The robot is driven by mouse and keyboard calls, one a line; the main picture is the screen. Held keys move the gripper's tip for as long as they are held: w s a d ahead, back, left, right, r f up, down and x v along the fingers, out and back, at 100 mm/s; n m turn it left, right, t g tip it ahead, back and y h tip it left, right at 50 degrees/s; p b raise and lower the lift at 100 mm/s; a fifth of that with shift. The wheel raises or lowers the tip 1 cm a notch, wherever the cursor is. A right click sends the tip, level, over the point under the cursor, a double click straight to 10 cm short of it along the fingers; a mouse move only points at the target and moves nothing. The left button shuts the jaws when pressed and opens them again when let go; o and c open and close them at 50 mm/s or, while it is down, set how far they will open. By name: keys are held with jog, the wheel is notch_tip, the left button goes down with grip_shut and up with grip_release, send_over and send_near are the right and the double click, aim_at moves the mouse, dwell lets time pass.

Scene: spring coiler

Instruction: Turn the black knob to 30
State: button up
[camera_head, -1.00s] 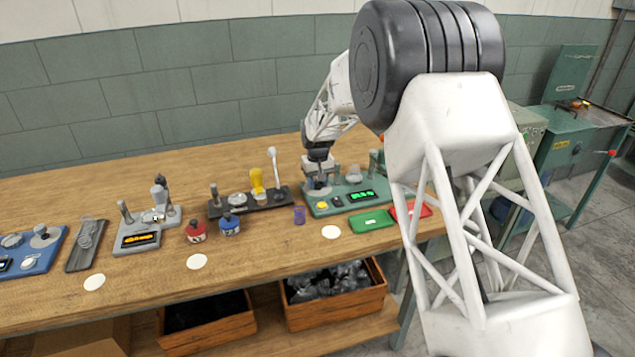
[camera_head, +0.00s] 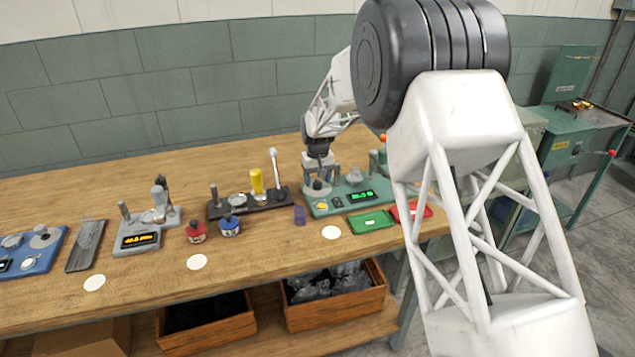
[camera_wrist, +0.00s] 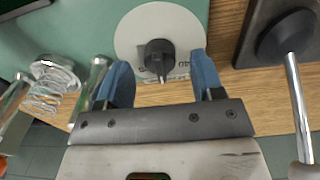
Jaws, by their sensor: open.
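The black knob (camera_wrist: 159,57) shows in the wrist view, at the centre of a round light-grey dial plate (camera_wrist: 185,20) on the green device. Some dial print shows beside it, but I cannot read the setting. My gripper (camera_wrist: 160,80) is open, its two blue fingers on either side of the knob in the picture, with gaps on both sides. I cannot tell whether the fingertips are at the knob's height. In the head view my gripper (camera_head: 318,180) is over the left end of the green device (camera_head: 325,208), and the knob is hidden there.
A metal spring (camera_wrist: 50,85) on a post stands left of the fingers in the wrist view. A black base (camera_wrist: 262,40) with a lever (camera_wrist: 299,100) stands at the right. Green (camera_head: 370,221) and red trays lie before the device.

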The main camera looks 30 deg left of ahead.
aim_at(320, 184)
jog(key=shift+r, duration=3.2)
jog(key=shift+d+r, duration=0.3)
jog(key=shift+d, duration=0.15)
jog(key=s+d+r+m, duration=0.1)
jog(key=s+d+r, duration=0.4)
jog(key=d, duration=0.7)
jog(key=s+d+r+m+t, duration=0.15)
jog(key=s+d+r, duration=0.4)
jog(key=d, duration=0.75)
jog(key=s+d+r+m, duration=0.2)
jog(key=d+r, duration=0.6)
jog(key=d, duration=0.4)
jog(key=s+d+f+m, duration=0.1)
jog(key=s+d, duration=0.7)
jog(key=s, duration=0.3)
jog(key=s+d+f+m, duration=0.1)
jog(key=s+d+m, duration=0.1)
jog(key=s+d, duration=0.5)
jog(key=s+d+f+m+t, duration=0.1)
jog(key=s+d, duration=0.7)
jog(key=s, duration=0.7)
jog(key=shift+s+d+f+m, duration=0.25)
jog(key=shift+d+f+m, duration=0.1)
